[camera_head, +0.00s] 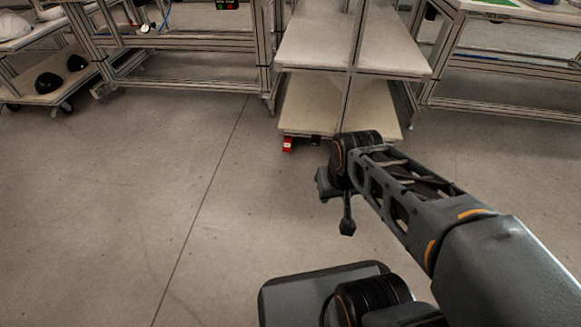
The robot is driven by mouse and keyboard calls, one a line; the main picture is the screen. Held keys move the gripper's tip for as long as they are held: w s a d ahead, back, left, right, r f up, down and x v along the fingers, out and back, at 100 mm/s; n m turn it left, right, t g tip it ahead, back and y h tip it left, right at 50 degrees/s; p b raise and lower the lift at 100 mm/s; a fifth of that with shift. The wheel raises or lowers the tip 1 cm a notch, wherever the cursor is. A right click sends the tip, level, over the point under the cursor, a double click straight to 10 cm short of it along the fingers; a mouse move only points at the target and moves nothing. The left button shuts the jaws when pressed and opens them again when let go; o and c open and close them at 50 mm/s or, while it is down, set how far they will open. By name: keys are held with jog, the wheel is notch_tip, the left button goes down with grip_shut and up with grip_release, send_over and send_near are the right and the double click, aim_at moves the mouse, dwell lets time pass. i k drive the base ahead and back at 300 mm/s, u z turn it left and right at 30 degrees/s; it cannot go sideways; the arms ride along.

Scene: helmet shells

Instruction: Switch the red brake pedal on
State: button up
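The red brake pedal (288,144) is a small red piece low at the front left corner of the wheeled shelf cart (330,105), just above the floor. It is too small to tell whether it is up or pressed down. My gripper (347,228) points down over the floor, nearer to me and to the right of the pedal, apart from it. Its fingers look close together, but I cannot tell whether they are open or shut. I see nothing held in it. My wrist hides part of the cart's lower front right edge.
A frame workbench (180,45) stands at the back left and another (500,75) at the back right. The concrete floor (130,200) before the cart is clear.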

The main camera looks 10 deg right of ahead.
aim_at(288, 140)
jog(key=z, duration=1.45)
jog(key=k, duration=0.1)
jog(key=u, duration=2.35)
jog(key=i, duration=0.95)
jog(key=z, duration=0.65)
jog(key=i, duration=0.6)
jog(key=z, duration=0.55)
